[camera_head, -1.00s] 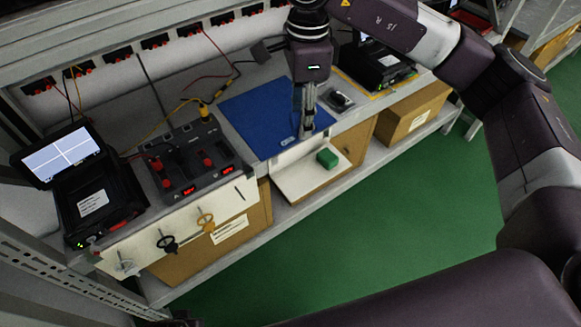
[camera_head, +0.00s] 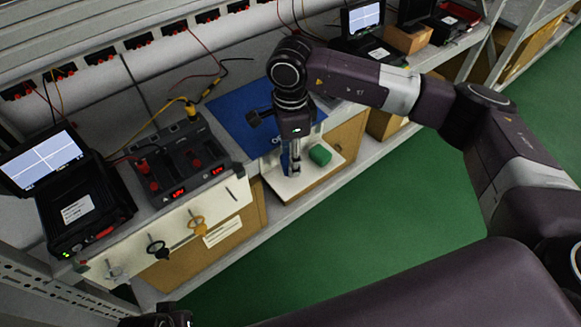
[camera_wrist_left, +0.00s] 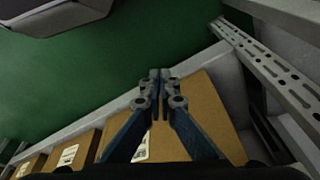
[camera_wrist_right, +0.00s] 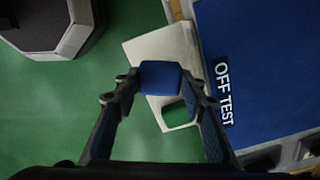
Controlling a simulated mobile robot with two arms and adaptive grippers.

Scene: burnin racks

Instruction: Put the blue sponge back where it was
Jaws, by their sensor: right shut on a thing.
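The blue sponge (camera_wrist_right: 160,80) is between the fingertips of my right gripper (camera_wrist_right: 161,82) in the right wrist view. The gripper is shut on it. In the head view my right gripper (camera_head: 291,168) points down over the white pull-out board (camera_head: 284,190), beside a green sponge (camera_head: 320,154). Whether the blue sponge touches the board (camera_wrist_right: 139,49) cannot be told. My left gripper (camera_wrist_left: 158,85) is shut and empty in the left wrist view, above the green floor and cardboard boxes.
A blue mat (camera_head: 232,114) marked OFF TEST lies on the bench behind the board. A charger with red displays (camera_head: 177,168) and a monitor (camera_head: 42,158) stand to the left. Keys hang on the bench front. Green floor (camera_head: 400,230) is open in front.

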